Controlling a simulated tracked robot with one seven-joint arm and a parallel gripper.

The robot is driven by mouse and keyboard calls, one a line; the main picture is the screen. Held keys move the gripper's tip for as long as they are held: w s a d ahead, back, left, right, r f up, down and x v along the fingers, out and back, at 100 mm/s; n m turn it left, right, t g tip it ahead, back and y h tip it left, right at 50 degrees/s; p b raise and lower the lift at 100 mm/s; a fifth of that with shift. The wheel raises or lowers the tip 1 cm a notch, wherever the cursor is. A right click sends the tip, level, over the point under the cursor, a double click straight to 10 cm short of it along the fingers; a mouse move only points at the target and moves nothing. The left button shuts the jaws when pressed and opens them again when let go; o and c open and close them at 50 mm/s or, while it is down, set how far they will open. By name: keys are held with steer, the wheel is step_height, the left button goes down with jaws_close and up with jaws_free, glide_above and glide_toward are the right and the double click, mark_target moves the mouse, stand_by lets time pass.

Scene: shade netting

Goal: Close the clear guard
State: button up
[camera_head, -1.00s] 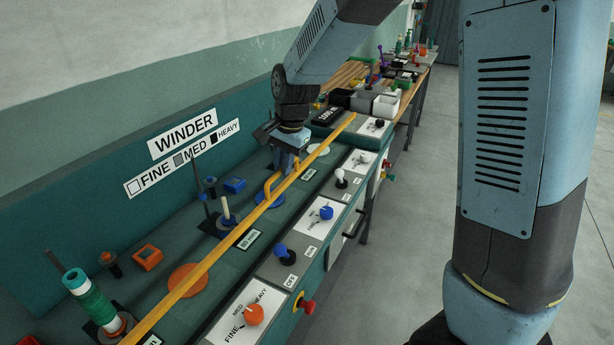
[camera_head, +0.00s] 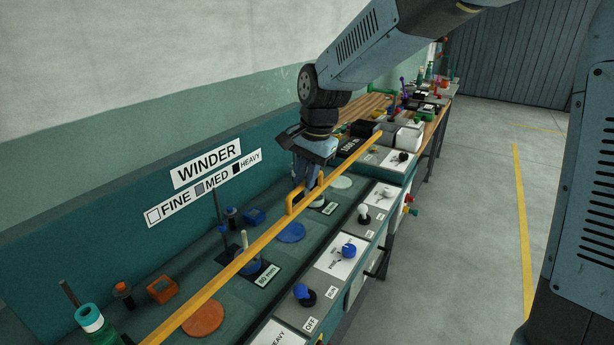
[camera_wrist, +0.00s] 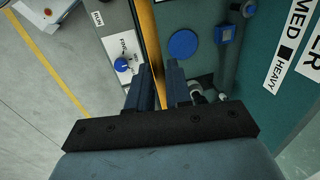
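The clear guard shows mainly as a long yellow edge bar (camera_head: 245,258) running along the winder bench; its clear panel is hard to make out. A yellow loop handle (camera_head: 290,203) stands on the bar. My gripper (camera_head: 307,184) is at this handle, pointing down. In the wrist view the yellow bar (camera_wrist: 147,25) runs between the two fingers of my gripper (camera_wrist: 159,66). The fingers are close together with yellow between them and look shut on the handle; the exact contact is hidden. The bar passes above the bench, over the discs and spindles.
Below the bar are an orange disc (camera_head: 203,318), a blue disc (camera_head: 291,232) and a spindle (camera_head: 244,252). A row of knobs (camera_head: 348,251) lines the bench front. The floor (camera_head: 480,200) to the right is clear.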

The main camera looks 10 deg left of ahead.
steer(key=shift+o, duration=0.7)
steer(key=shift+s+r, duration=0.1)
steer(key=shift+o, duration=1.3)
steer(key=shift+d, duration=0.1)
step_height(320, 180, up, 13)
steer(key=d, duration=0.2)
steer(key=shift+s+d+r, duration=0.15)
steer(key=shift+s+d, duration=0.05)
steer(key=shift+s, duration=0.15)
steer(key=s+d+f+n+t, duration=0.1)
steer(key=s+d, duration=0.5)
steer(key=d, duration=0.4)
steer(key=s+d+f+n+t+h, duration=0.1)
steer(key=s+d, duration=0.4)
steer(key=d, duration=0.5)
steer(key=s+d+f+n+t+h, duration=0.1)
steer(key=s+d+n+t, duration=0.1)
steer(key=s+d, duration=0.4)
steer(key=d, duration=0.4)
steer(key=shift+s+f+n+t, duration=0.35)
steer(key=shift+f+n+t, duration=0.05)
